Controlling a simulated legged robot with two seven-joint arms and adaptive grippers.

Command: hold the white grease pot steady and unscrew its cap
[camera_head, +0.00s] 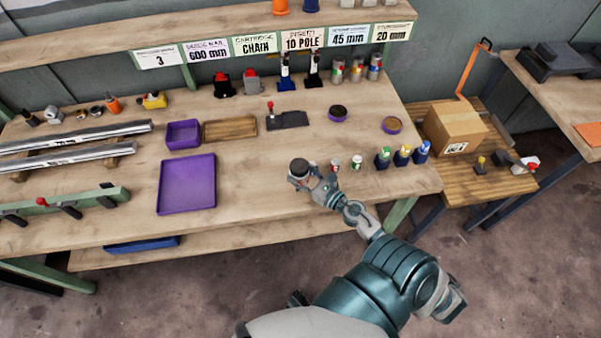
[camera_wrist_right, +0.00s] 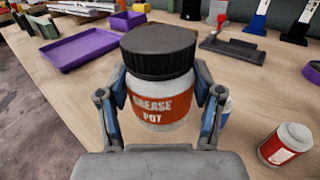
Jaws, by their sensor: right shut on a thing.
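The white grease pot (camera_wrist_right: 160,100) has an orange label reading "GREASE POT" and stands upright in the right wrist view. Its black ribbed cap (camera_wrist_right: 158,52) sits on top. My right gripper (camera_wrist_right: 163,112) is shut around the pot's body at the label, below the cap. In the head view the pot is small and partly hidden by my right gripper (camera_head: 309,184), with its dark cap (camera_head: 299,166) showing. The pot is on or just above the bench; I cannot tell which. My left gripper is in neither view.
The wooden bench (camera_head: 250,220) is clear in front of the pot. A purple tray (camera_head: 187,185) lies to the left. Small containers, including a red-and-white one (camera_wrist_right: 287,145), stand to the right. A black stand (camera_head: 287,119) is behind.

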